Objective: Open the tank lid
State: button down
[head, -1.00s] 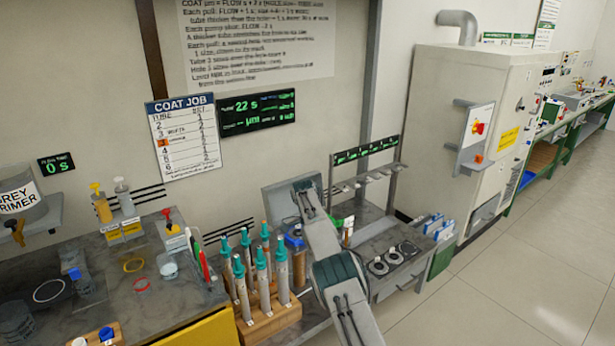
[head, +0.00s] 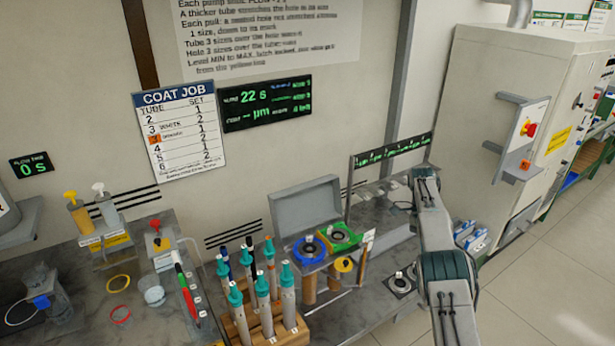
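A flat grey panel (head: 306,205), which looks like the tank lid, stands raised and leans back near the wall. In front of its lower edge are a blue ring (head: 308,249) and a green ring (head: 341,236), on what looks like the tank top; the tank's inside cannot be made out. My arm stretches up from the lower right, to the right of the panel and apart from it in the picture. My gripper does not show; the end of the arm is hidden beyond its last visible joint.
A wooden rack (head: 262,325) of teal-capped tubes stands in front of the panel. A yellow-topped item (head: 344,265) is beside the rings. A rail with a green-lit display (head: 392,152) rises behind my arm. A large pale cabinet (head: 500,120) stands at right, with open floor before it.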

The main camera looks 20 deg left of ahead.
aim_at(293, 209)
jog(key=u, duration=0.3)
jog(key=i, duration=0.65)
jog(key=u, duration=0.75)
jog(key=i, duration=1.1)
